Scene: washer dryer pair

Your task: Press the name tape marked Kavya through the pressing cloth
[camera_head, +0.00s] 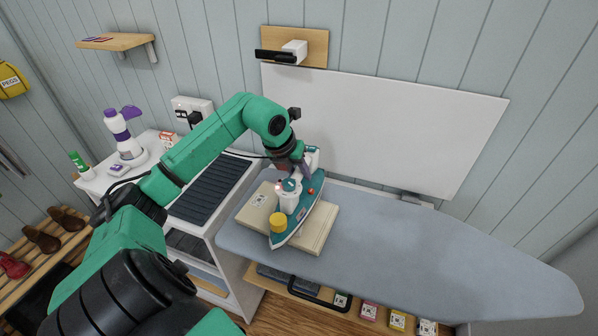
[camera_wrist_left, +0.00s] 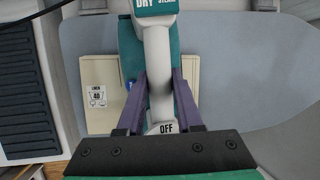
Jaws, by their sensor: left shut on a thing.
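A teal and white iron (camera_head: 297,212) with a yellow cap is over a folded cream cloth (camera_head: 318,229) on the grey-blue ironing board (camera_head: 420,245). I cannot tell whether its sole touches the cloth. My left gripper (camera_head: 301,172) is shut on the iron's white handle. In the left wrist view the purple fingers (camera_wrist_left: 161,100) stand either side of the handle (camera_wrist_left: 157,65), near words reading DRY and OFF. The cloth (camera_wrist_left: 98,70) carries a tag reading LINEN 40. I see no name tape marked Kavya. My right gripper is not in view.
A black ribbed mat (camera_head: 212,190) lies left of the board. A white shelf with a purple and white bottle (camera_head: 122,135) stands further left. A white panel (camera_head: 390,125) is behind the board. Small tagged packets (camera_head: 397,320) sit below its front edge. The board's right side is clear.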

